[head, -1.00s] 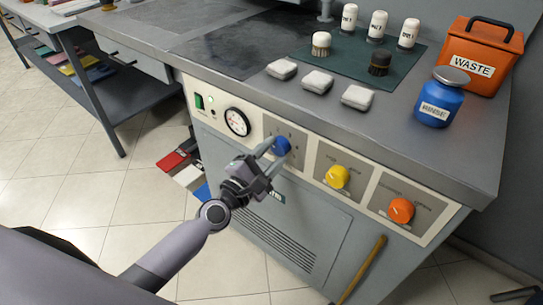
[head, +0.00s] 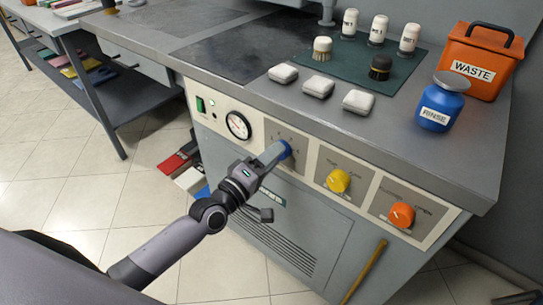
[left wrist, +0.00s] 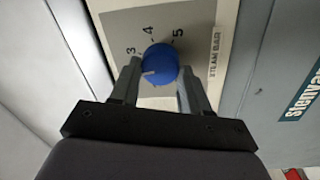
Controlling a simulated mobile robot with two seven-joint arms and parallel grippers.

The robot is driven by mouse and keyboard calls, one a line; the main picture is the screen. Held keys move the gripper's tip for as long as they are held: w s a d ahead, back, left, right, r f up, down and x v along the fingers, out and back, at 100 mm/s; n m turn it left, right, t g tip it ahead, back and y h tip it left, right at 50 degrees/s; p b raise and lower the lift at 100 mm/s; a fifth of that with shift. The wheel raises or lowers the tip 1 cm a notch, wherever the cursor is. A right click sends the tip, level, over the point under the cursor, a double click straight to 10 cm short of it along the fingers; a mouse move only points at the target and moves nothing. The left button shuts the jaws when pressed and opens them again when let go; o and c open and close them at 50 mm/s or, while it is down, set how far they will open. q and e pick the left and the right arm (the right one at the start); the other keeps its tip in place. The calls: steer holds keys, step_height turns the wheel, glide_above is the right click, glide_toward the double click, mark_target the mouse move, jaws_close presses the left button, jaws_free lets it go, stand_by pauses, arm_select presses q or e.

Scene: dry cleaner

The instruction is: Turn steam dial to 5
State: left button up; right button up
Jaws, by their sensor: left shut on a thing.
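The blue steam dial (head: 286,148) is on the front panel, right of the round gauge. My left gripper (head: 278,153) reaches it from the front and hides part of its scale in the head view. In the left wrist view the blue dial (left wrist: 160,64) sits between the two fingers of my left gripper (left wrist: 160,76), which is shut on it. The numbers 3, 4 and 5 show around its upper side, with a "STEAM BAR" label at right. A white mark shows at the knob's lower left; which number it points to I cannot tell. My right gripper is not in view.
A yellow dial (head: 338,180) and an orange dial (head: 402,214) are right of the blue one. The round gauge (head: 238,124) and a green switch (head: 200,104) are to its left. The counter above holds white blocks, brushes, a blue bottle (head: 440,103) and an orange waste bin (head: 482,62).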

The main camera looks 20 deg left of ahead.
arm_select(q)
steer(key=shift+s+d+r+m+g+y+p, duration=0.2)
steer(key=shift+m+p, duration=1.1)
steer(key=shift+m, duration=3.1)
steer(key=shift+w+a+f+m+g+y+p, duration=0.2)
steer(key=shift+m+p, duration=1.15)
steer(key=shift+m, duration=3.05)
steer(key=shift+s+d+r+m+g+p, duration=0.2)
steer(key=shift+m+p, duration=1.1)
steer(key=shift+m, duration=3.1)
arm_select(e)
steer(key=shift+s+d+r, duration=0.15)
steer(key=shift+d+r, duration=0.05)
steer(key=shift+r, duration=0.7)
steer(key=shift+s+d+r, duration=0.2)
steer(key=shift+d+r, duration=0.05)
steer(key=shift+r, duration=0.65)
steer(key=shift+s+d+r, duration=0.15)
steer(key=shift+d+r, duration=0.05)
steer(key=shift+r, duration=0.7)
arm_select(q)
steer(key=shift+w+m, duration=0.1)
steer(key=shift+m, duration=0.2)
steer(key=o, duration=1.1)
steer(key=shift+c, duration=0.2)
